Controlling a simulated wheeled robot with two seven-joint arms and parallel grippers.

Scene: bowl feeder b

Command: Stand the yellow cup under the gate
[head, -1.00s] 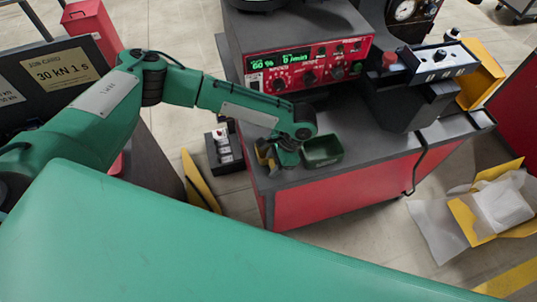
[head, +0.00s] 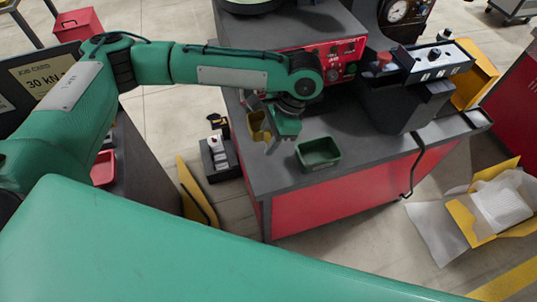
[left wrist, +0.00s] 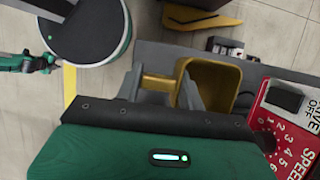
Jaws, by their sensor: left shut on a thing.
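The yellow cup (head: 258,125) is at my left gripper (head: 272,140), near the left edge of the grey bench top (head: 290,178). In the left wrist view, the cup (left wrist: 212,88) shows its open mouth. A yellow handle-like bar beside it lies between the two grey fingers of the gripper (left wrist: 162,85), which is shut on it. I cannot tell how high the cup is above the bench. A dark block with a sloped front (head: 405,105) stands right of the control panel. I cannot tell which part is the gate.
A green open box (head: 318,153) stands on the bench just right of my left gripper. The red control panel (head: 335,62) rises behind, partly hidden by my arm. The front right of the bench top is clear.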

